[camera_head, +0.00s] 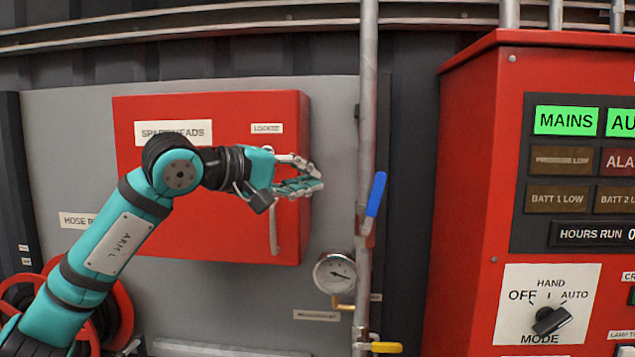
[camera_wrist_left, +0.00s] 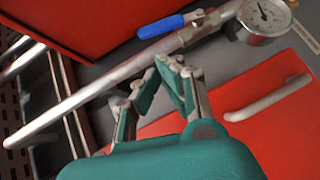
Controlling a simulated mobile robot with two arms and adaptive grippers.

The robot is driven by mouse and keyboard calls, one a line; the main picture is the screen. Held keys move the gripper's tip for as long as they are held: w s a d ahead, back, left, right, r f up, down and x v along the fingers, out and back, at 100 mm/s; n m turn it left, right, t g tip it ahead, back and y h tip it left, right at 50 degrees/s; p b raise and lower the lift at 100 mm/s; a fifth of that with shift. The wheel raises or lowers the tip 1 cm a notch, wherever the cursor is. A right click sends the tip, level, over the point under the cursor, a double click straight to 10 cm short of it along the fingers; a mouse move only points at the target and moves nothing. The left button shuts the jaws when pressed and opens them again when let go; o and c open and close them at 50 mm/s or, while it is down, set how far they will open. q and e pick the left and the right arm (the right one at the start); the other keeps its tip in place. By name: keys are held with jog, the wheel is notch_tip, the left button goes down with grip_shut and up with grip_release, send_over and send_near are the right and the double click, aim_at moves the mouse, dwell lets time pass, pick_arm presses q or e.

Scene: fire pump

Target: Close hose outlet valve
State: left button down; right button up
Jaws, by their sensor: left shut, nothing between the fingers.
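A valve with a blue lever (camera_head: 375,195) sits on the vertical grey pipe (camera_head: 367,110). The lever points upward, slightly tilted, nearly along the pipe. The blue lever (camera_wrist_left: 160,27) also shows at the top of the wrist view. A yellow-handled valve (camera_head: 385,347) is lower on the same pipe, its handle pointing right. I cannot read which valve is labelled the hose outlet. My left gripper (camera_head: 318,178) is shut and empty, in front of the red cabinet, left of the blue lever and apart from it. Its fingertips (camera_wrist_left: 162,67) meet in the wrist view. My right gripper is not seen.
The red spray-heads cabinet (camera_head: 210,225) has a vertical handle (camera_head: 273,228). A round pressure gauge (camera_head: 335,272) is beside the pipe, below the blue lever. The red control panel (camera_head: 470,200) stands to the right. A red hose reel (camera_head: 120,315) is at lower left.

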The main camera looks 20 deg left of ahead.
aim_at(374, 204)
pick_arm(q)
jog(key=a+b, duration=0.3)
jog(key=b, duration=0.1)
jog(key=shift+r, duration=0.1)
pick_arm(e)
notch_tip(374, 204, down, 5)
pick_arm(q)
jog(key=shift+d, duration=0.1)
jog(key=shift+w+d+p, duration=0.3)
jog(key=shift+w+p, duration=0.1)
jog(key=shift+w, duration=0.15)
jog(key=p+x, duration=0.1)
jog(key=x, duration=0.2)
jog(key=d+p+x, duration=0.1)
jog(key=p+x, duration=0.1)
jog(key=x, duration=0.2)
jog(key=s+d+p+x, duration=0.1)
jog(key=p+x, duration=0.1)
jog(key=x, duration=0.2)
jog(key=shift+w+d+f, duration=0.1)
jog(key=shift+d+f, duration=0.15)
jog(key=shift+d, duration=0.15)
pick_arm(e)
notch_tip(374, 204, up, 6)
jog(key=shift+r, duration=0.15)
